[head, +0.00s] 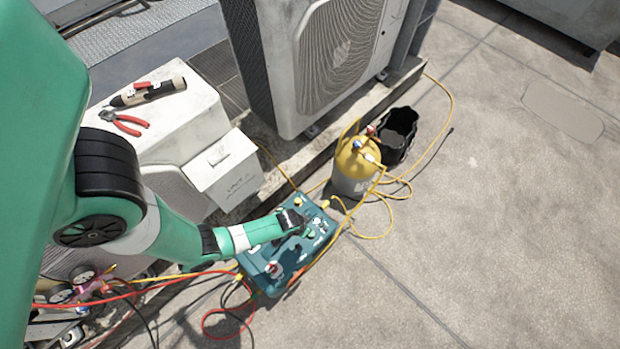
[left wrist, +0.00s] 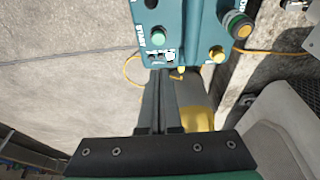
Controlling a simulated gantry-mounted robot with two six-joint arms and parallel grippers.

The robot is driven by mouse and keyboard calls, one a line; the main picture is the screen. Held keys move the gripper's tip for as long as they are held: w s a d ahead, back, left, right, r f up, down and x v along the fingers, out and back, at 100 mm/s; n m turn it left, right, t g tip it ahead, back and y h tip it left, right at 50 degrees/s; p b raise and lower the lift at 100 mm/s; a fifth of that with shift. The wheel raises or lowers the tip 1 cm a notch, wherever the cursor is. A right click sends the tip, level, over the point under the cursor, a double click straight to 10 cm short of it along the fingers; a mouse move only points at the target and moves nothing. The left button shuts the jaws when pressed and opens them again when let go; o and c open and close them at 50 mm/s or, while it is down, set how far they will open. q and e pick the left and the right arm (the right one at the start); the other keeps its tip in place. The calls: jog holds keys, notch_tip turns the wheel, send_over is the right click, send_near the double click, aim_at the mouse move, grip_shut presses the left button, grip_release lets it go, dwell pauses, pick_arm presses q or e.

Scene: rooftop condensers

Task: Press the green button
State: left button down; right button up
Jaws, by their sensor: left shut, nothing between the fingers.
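The green button (left wrist: 158,37) sits on the face of a teal machine (left wrist: 188,18) beside a START label in the left wrist view. In the head view the teal machine (head: 262,283) stands on the ground by the condenser, and a small green spot on its panel looks like the button (head: 311,234). My left gripper (head: 298,222) is over the machine's panel, shut and empty. In the left wrist view its closed fingertips (left wrist: 160,72) lie just below the button in the picture and appear apart from it. My right gripper is not in view.
A yellow-topped cylinder (head: 358,168) and a black bucket (head: 399,137) stand beyond the machine. Yellow and red hoses (head: 232,312) run around it. A white box (head: 226,172) and a condenser unit (head: 325,55) are behind. The concrete at right is clear.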

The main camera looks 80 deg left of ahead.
aim_at(311, 234)
pick_arm(q)
jog(key=b+x, duration=0.3)
jog(key=x, duration=0.1)
jog(key=b+x, duration=0.7)
jog(key=x, duration=0.2)
jog(key=shift+s+d+f+b, duration=0.25)
jog(key=shift+s+d+b, duration=0.05)
jog(key=shift+b, duration=0.05)
jog(key=shift+f, duration=0.35)
jog(key=shift+r, duration=0.1)
